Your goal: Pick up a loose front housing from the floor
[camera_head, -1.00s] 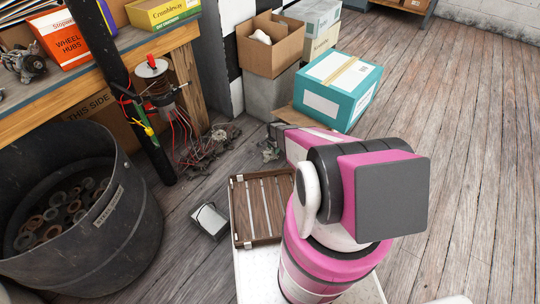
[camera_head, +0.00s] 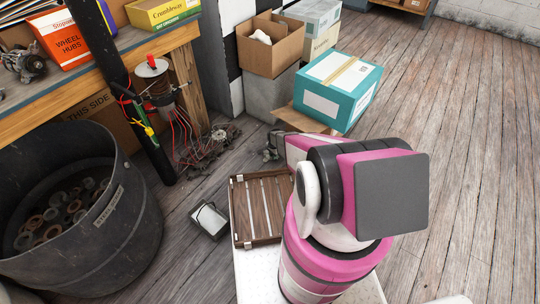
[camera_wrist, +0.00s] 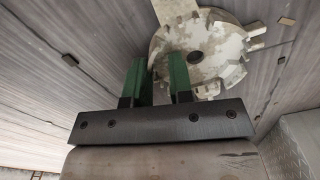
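A loose front housing (camera_wrist: 205,50), a round, pale, worn metal disc with a notched rim and a dark centre hole, lies on the floor in the wrist view. My gripper (camera_wrist: 158,65) has two green fingers, set apart, over the left part of the housing. A strip of housing shows between them; I cannot tell whether they touch it. In the head view, a small grey metal part (camera_head: 271,146) on the floor left of my arm may be this housing. My gripper is hidden there behind my arm.
A teal box (camera_head: 340,92) and an open cardboard box (camera_head: 270,45) stand behind my arm. A tangle of wires and metal parts (camera_head: 205,150) lies to the left. A large dark bin (camera_head: 120,225) is at the left. The plank floor at right is clear.

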